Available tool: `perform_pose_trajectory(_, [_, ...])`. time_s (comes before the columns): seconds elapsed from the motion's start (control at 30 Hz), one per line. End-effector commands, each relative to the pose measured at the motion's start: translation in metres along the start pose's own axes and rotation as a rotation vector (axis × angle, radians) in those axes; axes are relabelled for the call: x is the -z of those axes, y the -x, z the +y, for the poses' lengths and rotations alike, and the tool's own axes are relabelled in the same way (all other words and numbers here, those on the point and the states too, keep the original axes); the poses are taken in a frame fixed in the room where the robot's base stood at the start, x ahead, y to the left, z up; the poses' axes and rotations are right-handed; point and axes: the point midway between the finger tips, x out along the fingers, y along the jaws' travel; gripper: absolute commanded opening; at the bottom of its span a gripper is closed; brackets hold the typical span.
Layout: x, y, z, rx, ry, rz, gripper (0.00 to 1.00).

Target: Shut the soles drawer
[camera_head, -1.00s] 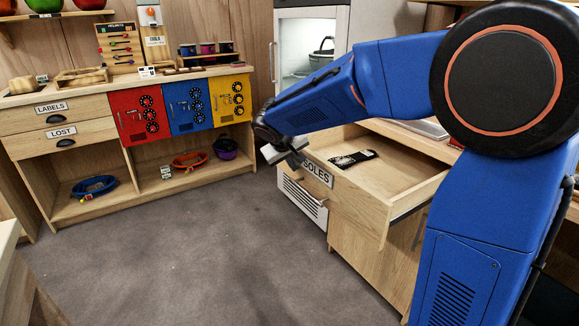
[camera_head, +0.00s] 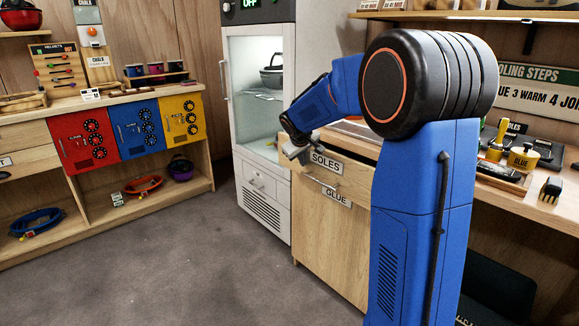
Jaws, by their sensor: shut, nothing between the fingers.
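The soles drawer (camera_head: 352,177) is a light wood drawer front with a white SOLES label, under the right-hand worktop. My gripper (camera_head: 296,154) is shut and empty, at the left end of the drawer front beside the label. It looks close against the front, but contact is not clear. My blue arm hides the drawer's right end.
A GLUE label (camera_head: 336,198) sits just below the soles drawer. A white fridge (camera_head: 262,195) with a glass door stands close to the left of my gripper. Brushes and glue crowd the right worktop (camera_head: 535,205). The grey floor (camera_head: 200,270) is clear.

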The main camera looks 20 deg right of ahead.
Motion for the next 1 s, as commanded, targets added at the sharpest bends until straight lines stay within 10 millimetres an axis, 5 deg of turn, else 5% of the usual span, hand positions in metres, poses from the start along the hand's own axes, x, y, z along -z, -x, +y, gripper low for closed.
perform_pose_trajectory(0.3, [0.000,-0.016,0.030,0.000,-0.001,0.000,0.00])
perform_pose_trajectory(1.0, [0.002,-0.018,0.032,0.000,0.000,0.001,0.00])
